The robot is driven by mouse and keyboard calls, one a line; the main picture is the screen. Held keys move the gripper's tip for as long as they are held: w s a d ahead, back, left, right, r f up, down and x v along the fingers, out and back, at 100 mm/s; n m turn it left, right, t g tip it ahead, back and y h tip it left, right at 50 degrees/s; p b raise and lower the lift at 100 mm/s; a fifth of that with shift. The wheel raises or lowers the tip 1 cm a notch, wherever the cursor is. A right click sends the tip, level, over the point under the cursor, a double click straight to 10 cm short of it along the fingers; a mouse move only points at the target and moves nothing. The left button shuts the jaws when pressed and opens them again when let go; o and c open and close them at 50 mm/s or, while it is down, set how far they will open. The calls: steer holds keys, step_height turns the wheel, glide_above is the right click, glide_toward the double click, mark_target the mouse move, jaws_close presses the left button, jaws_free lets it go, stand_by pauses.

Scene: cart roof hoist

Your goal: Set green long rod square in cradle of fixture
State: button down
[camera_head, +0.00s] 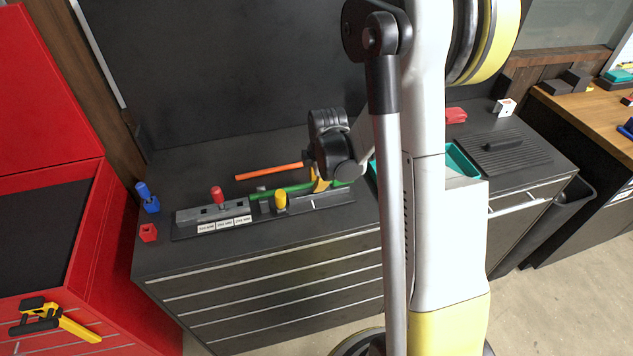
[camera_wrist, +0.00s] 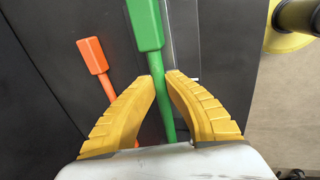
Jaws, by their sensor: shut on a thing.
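The green long rod (camera_head: 291,190) is held roughly level over the right part of the fixture in the head view. In the wrist view the green rod (camera_wrist: 146,26) has a thick square end at the top, and its thinner shaft runs between the fingers. My gripper (camera_head: 319,184) is shut on the shaft; its yellow fingers also show in the wrist view (camera_wrist: 161,80). The fixture (camera_head: 185,230) is a dark base with a labelled grey block at left and lower grey parts at right. I cannot tell whether the rod touches the cradle.
An orange rod (camera_head: 268,171) lies behind the fixture. A red-knobbed piece (camera_head: 217,195) and a yellow-knobbed piece (camera_head: 280,200) stand at the fixture. A blue piece (camera_head: 148,197) and a red block (camera_head: 148,232) are at the left. A teal bin (camera_head: 459,161) is right, partly hidden by my arm.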

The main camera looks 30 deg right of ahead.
steer(key=shift+f+b, duration=0.25)
steer(key=shift+b, duration=0.15)
stand_by(0.3)
steer(key=c, duration=1.5)
jaws_free()
steer(key=shift+o, duration=0.2)
steer(key=d+v, duration=0.1)
steer(key=v, duration=1.1)
steer(key=s+a+f+m+t+b, duration=0.3)
steer(key=s+a+m+t+b, duration=0.1)
steer(key=s+a+m+b, duration=0.7)
steer(key=s+a+m, duration=0.3)
steer(key=s+a, duration=0.1)
steer(key=a, duration=0.1)
steer(key=shift+m+y, duration=0.3)
steer(key=shift+m, duration=0.1)
